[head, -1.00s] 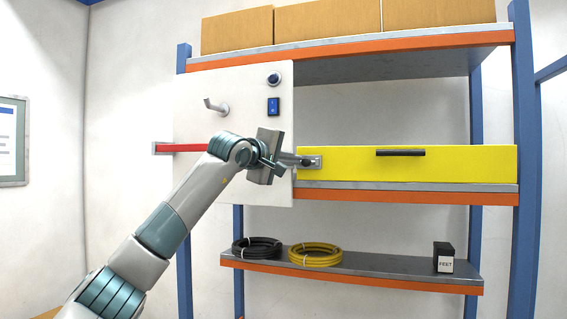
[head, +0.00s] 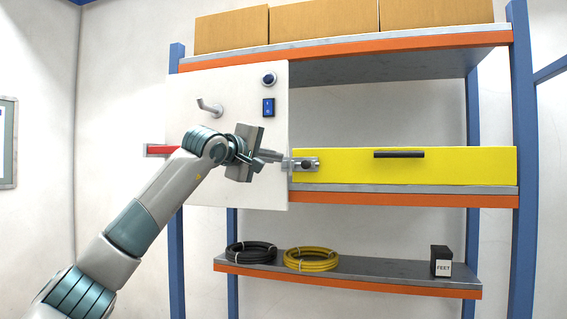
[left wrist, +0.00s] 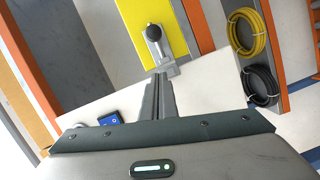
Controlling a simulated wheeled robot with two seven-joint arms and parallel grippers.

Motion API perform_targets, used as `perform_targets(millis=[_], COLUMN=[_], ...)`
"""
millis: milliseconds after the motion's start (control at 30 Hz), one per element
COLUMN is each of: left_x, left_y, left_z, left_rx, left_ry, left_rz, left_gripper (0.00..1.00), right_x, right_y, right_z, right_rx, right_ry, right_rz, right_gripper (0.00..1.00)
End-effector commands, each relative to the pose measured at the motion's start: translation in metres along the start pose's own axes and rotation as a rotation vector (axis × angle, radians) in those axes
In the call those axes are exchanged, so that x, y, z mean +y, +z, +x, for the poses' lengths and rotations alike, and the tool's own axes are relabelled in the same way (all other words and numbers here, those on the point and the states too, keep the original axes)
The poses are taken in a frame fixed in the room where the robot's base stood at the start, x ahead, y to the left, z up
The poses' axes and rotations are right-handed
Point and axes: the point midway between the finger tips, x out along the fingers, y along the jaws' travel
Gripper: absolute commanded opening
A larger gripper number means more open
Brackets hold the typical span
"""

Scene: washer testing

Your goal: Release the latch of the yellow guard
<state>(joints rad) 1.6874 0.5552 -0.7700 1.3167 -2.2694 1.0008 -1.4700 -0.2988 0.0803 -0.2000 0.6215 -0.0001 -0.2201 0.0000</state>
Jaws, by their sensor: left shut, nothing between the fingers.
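The yellow guard (head: 450,166) is a long yellow panel with a black handle (head: 399,154), across the middle shelf opening. Its latch (head: 312,163), a grey metal plate with a dark round knob, sits at the guard's left end beside the white panel. In the left wrist view the latch's knob (left wrist: 154,33) shows on the yellow guard (left wrist: 133,14). My left gripper (head: 280,158) is shut and empty, its fingers pointing right at the latch. In the left wrist view the fingertips (left wrist: 161,77) end at the latch plate's near edge; I cannot tell whether they touch. My right gripper is not in view.
A white panel (head: 235,90) with a hook (head: 209,106), a round button (head: 269,79) and a blue switch (head: 268,107) stands left of the guard. A red bar (head: 160,150) shows at its left. Cable coils (head: 311,259) and a black box (head: 441,259) lie on the lower shelf.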

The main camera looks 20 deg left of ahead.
Motion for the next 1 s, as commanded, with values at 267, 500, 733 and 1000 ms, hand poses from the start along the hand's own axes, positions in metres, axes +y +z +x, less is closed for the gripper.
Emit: perform_targets(millis=[267, 500, 733, 1000], left_x=[-0.007, -0.005, -0.004, -0.003], left_y=[0.001, 0.001, 0.001, 0.001], left_z=[-0.053, -0.081, -0.086, -0.086], left_rx=[0.002, 0.002, 0.0, 0.001], left_ry=[0.001, -0.001, -0.002, -0.002], left_rz=[0.003, 0.001, 0.0, 0.0], left_gripper=[0.0, 0.0, 0.0, 0.0], right_x=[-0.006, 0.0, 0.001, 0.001], right_y=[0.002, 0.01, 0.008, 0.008], right_z=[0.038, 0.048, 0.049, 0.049], right_rx=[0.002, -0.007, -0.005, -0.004], right_ry=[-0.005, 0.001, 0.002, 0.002], right_rz=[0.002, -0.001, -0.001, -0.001], right_gripper=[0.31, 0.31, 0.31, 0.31])
